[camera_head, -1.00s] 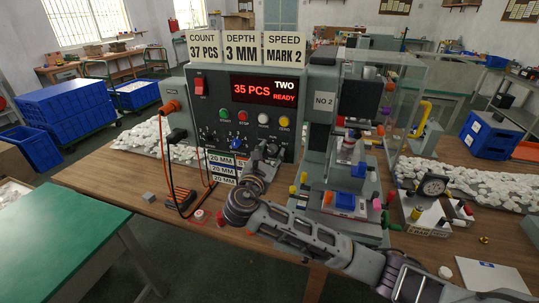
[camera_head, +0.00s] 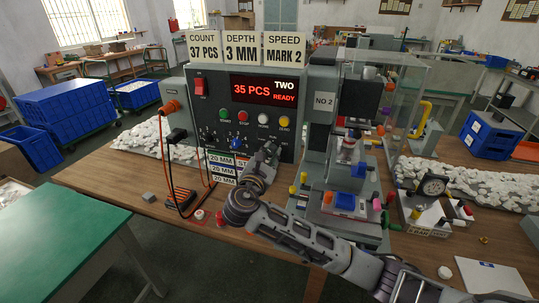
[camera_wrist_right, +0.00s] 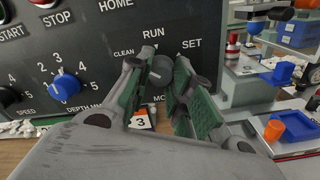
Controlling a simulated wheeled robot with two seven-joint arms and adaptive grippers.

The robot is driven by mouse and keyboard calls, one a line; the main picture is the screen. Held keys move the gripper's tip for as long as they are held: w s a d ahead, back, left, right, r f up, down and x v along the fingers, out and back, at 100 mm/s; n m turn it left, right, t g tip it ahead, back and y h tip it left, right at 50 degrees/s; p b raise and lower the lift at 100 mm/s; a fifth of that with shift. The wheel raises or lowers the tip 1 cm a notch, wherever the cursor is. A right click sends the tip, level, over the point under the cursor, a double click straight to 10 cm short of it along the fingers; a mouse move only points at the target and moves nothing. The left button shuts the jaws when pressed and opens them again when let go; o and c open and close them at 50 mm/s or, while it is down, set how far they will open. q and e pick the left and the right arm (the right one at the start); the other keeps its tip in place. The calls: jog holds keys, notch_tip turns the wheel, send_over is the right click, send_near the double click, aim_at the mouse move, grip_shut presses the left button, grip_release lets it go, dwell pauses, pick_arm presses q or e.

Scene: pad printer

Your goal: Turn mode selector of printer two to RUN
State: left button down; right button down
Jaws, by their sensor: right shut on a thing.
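Printer two's grey control panel (camera_head: 262,130) reads TWO, 35 PCS, READY in the head view. The mode selector is a dark round knob (camera_wrist_right: 161,71) low on the panel in the right wrist view, with CLEAN, RUN and SET printed around it. My right gripper (camera_wrist_right: 160,80) is shut on this knob, one green-padded finger on each side. Which mark the knob points at is hard to tell. In the head view my right gripper (camera_head: 268,152) reaches the panel's lower right and hides the knob. My left gripper is not in view.
A blue depth knob (camera_wrist_right: 63,86) and a dark speed knob (camera_wrist_right: 9,97) sit left of the selector. The press (camera_head: 350,150) with its coloured knobs stands close on the right. Red and black leads (camera_head: 180,165) hang at the panel's left.

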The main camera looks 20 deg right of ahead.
jog(key=m, duration=0.3)
jog(key=shift+f, duration=0.15)
jog(key=m+b, duration=0.1)
jog(key=m, duration=0.2)
jog(key=shift+m, duration=0.4)
jog(key=shift+m+b, duration=0.45)
jog(key=shift+m, duration=0.35)
jog(key=shift+m+b, duration=0.3)
jog(key=shift+m, duration=0.8)
jog(key=c, duration=1.3)
grip_release()
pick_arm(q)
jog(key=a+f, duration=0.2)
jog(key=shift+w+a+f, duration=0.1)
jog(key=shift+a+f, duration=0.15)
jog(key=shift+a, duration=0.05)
pick_arm(e)
jog(key=shift+o, duration=0.2)
